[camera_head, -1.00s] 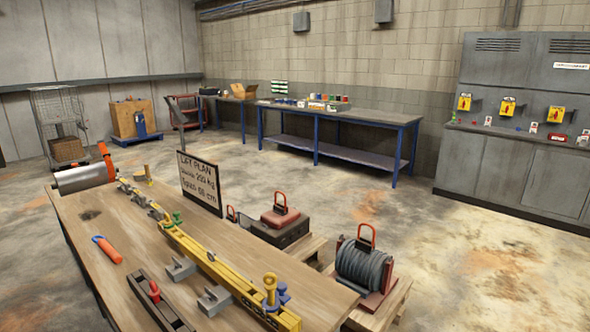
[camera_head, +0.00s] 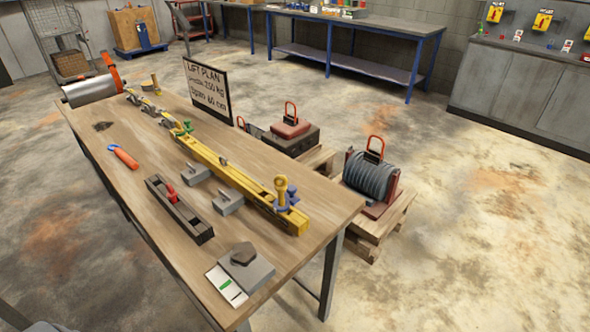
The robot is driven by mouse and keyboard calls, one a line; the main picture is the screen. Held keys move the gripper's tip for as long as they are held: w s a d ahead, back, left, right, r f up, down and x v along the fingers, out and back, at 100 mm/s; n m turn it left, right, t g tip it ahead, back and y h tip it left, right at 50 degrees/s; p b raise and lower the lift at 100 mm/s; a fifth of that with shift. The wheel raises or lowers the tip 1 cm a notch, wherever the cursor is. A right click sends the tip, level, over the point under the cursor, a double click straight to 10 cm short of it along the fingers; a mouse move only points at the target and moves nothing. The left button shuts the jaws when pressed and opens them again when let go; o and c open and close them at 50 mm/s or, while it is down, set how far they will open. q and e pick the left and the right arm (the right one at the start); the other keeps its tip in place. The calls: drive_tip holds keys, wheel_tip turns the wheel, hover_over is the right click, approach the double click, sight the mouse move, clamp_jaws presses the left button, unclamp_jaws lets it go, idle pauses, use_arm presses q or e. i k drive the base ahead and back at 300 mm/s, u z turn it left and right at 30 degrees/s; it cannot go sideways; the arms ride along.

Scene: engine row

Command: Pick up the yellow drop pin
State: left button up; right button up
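A yellow pin-like piece with a ring top (camera_head: 281,188) stands upright at the near right end of a long yellow beam (camera_head: 225,172) on the wooden table (camera_head: 145,205). A blue fitting (camera_head: 292,197) is beside it. A smaller yellow upright piece (camera_head: 155,84) stands near the table's far end. I cannot tell for sure which of these is the drop pin. Neither of my grippers is in view.
The table also holds an orange-handled tool (camera_head: 123,156), a dark bar with a red clip (camera_head: 180,212), grey brackets (camera_head: 229,201) and a grey block (camera_head: 247,270). A lift-plan sign (camera_head: 207,90) stands at the back edge. A cable drum (camera_head: 371,180) sits beyond on a pallet.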

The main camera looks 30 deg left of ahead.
sight(280, 187)
drive_tip(key=u, duration=2.35)
drive_tip(key=k, duration=1.2)
drive_tip(key=z, duration=1.8)
drive_tip(key=i, duration=0.5)
